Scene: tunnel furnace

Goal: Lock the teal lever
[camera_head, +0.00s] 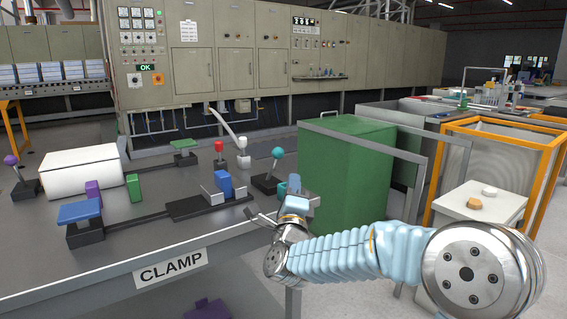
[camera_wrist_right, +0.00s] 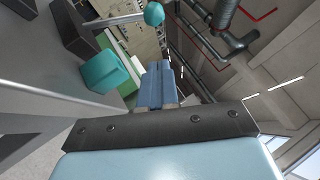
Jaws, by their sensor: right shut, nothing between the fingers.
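The teal lever has a round teal knob (camera_head: 278,153) on a thin stem above a dark base (camera_head: 266,185), near the right end of the clamp table. Its stem leans slightly right in the head view. My right gripper (camera_head: 294,183) is just right of the lever, with its blue fingers closed together and empty. In the right wrist view the fingers (camera_wrist_right: 159,84) point toward the scene, and the teal knob (camera_wrist_right: 154,14) is above them, apart from them. A teal block (camera_wrist_right: 105,71) lies left of the fingers there. My left gripper is not in view.
The clamp table (camera_head: 165,238) also carries a red-knobbed lever (camera_head: 219,147), a white-knobbed lever (camera_head: 243,143), a purple-knobbed lever (camera_head: 11,160), a blue block (camera_head: 224,183) and a white box (camera_head: 83,172). A large green box (camera_head: 345,175) stands close behind my right arm.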

